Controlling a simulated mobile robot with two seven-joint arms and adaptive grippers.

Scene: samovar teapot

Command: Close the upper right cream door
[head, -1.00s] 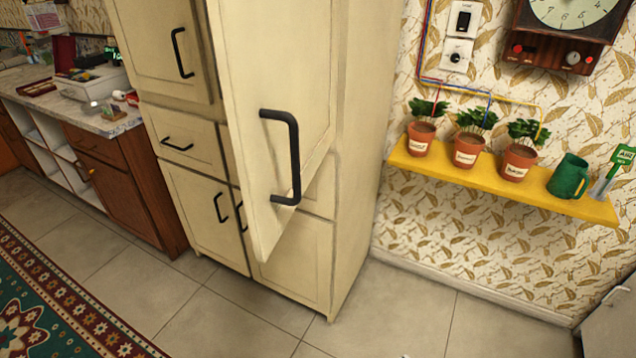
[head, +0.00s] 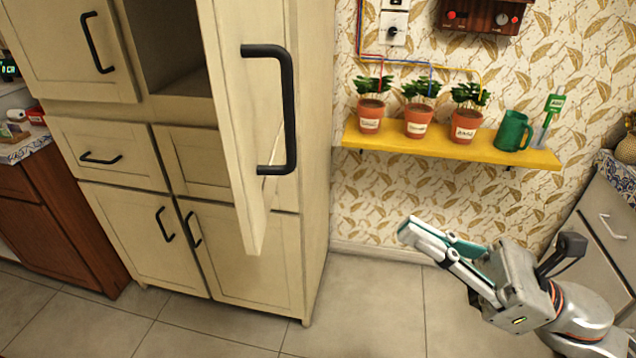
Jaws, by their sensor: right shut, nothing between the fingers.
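The upper right cream door (head: 235,150) of the tall cabinet stands open and swings out toward me. Its long black handle (head: 289,110) faces me. Behind its left side the dark upper compartment (head: 170,50) shows, and the part I see looks empty. The upper left cream door (head: 60,45) is shut. My right gripper (head: 410,232) is in the lower right of the head view, shut and empty. It is to the right of the open door and below it in the picture, apart from it. My left gripper is not in view.
A yellow shelf (head: 450,147) on the right wall holds potted plants (head: 418,120), a green mug (head: 513,131) and a small tool. A wooden counter cabinet (head: 65,220) stands at the left. A grey cabinet (head: 605,215) is at the far right. The tiled floor (head: 375,310) in front is clear.

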